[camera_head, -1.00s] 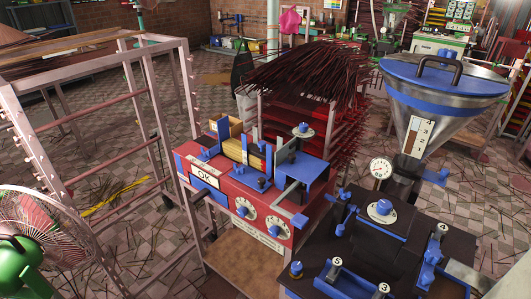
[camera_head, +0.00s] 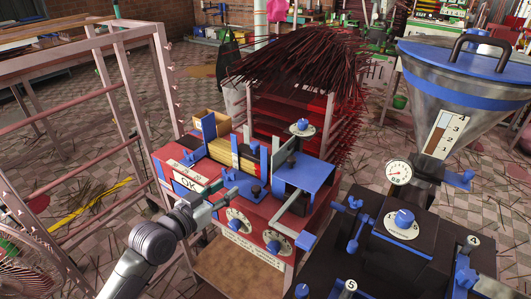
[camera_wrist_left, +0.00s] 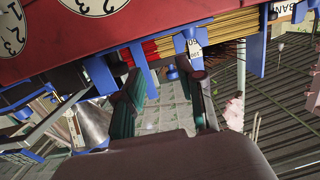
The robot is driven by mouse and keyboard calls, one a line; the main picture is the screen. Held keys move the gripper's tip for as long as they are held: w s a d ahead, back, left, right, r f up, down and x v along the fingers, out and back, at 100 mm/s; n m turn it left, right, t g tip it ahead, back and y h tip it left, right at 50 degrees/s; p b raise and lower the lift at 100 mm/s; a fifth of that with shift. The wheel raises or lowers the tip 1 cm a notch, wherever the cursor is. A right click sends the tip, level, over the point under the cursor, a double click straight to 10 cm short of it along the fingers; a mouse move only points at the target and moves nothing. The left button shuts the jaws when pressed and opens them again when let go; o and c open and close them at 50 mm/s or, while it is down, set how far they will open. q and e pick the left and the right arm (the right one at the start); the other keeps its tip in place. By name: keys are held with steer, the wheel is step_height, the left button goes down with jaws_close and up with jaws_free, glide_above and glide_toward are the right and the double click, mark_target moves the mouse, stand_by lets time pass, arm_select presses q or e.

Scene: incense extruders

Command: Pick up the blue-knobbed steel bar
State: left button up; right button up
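A light grey steel bar (camera_head: 284,208) with a blue knob (camera_head: 305,240) at its front end sticks out from the right front of the red machine (camera_head: 262,215), below a blue plate. My left gripper (camera_head: 226,196) comes in from the lower left and is at the machine's front, beside the OK panel and left of the bar. In the left wrist view, the two fingers (camera_wrist_left: 166,88) are apart, with blue parts of the machine beyond them. I see nothing clearly held. I cannot tell whether the fingers touch the machine. My right gripper is not in view.
A dark machine with a large steel hopper (camera_head: 450,100) stands at the right. A pink metal rack (camera_head: 95,45) stands at the left, with a fan (camera_head: 25,270) in the lower left corner. Dark incense sticks (camera_head: 300,60) pile up behind the red machine.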

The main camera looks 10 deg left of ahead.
arm_select(q)
steer(key=t, duration=0.2)
glide_toward(255, 143)
steer(key=w, duration=0.3)
steer(key=shift+w+d+f+h+p, duration=0.3)
steer(key=shift+w+d+f, duration=0.05)
steer(key=shift+w, duration=0.05)
steer(key=x, duration=0.5)
steer(key=shift+w+d+r+p, duration=0.15)
steer(key=shift+d+r+p, duration=0.05)
steer(key=shift+p, duration=0.2)
steer(key=shift+w+d, duration=0.15)
steer(key=shift+w, duration=0.3)
jaws_close()
steer(key=shift+r, duration=0.2)
